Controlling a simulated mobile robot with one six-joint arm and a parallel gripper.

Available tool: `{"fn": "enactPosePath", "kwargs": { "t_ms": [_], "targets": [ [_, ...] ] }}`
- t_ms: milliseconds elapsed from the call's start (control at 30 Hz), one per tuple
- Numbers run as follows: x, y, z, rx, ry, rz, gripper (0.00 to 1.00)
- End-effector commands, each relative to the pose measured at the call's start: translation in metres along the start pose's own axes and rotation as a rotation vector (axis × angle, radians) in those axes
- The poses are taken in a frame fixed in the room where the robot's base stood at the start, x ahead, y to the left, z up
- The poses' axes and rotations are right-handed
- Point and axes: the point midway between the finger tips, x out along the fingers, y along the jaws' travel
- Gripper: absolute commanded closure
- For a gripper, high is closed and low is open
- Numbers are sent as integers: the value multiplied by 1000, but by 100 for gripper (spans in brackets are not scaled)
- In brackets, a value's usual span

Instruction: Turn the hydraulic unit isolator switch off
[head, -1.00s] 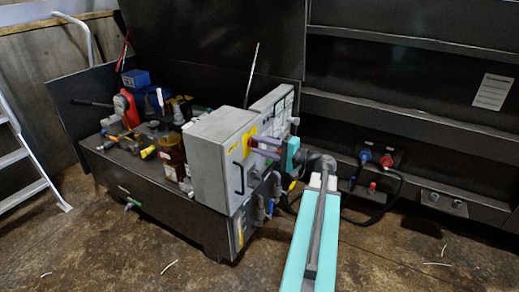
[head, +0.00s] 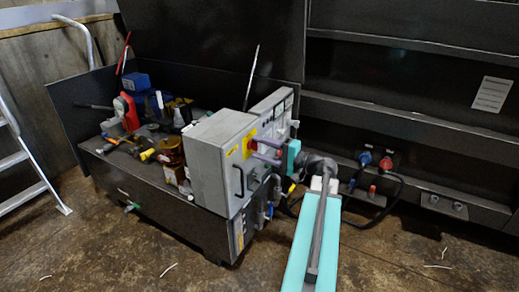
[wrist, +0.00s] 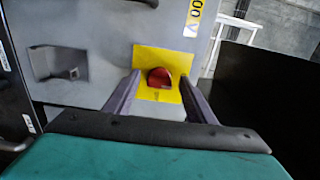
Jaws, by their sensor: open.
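The isolator switch is a red knob (wrist: 159,77) on a square yellow plate (wrist: 170,58), set on a grey cabinet (wrist: 100,35). In the head view the yellow plate (head: 246,150) is on the right-hand face of the grey cabinet (head: 214,150). My gripper (wrist: 160,88) is open and points at the plate, with one purple finger on each side of the knob. In the head view my gripper (head: 257,149) is close in front of the plate. I cannot tell whether the fingers touch the knob or which setting it is in.
A black handle (head: 239,180) stands out from the cabinet's front. A metal latch (wrist: 57,63) is left of the plate in the wrist view. The hydraulic unit with a red part (head: 125,111) is left of the cabinet. Cables (head: 385,195) hang at right. Open floor lies in front.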

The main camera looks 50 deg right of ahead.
Motion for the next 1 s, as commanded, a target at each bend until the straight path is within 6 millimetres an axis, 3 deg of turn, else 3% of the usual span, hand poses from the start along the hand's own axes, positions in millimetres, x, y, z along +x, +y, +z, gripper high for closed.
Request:
{"fn": "enactPosePath", "kwargs": {
  "t_ms": [267,1000],
  "targets": [
    [-26,0,0,0,2,0,50],
    [-122,0,0,-1,2,1,50]
  ]
}}
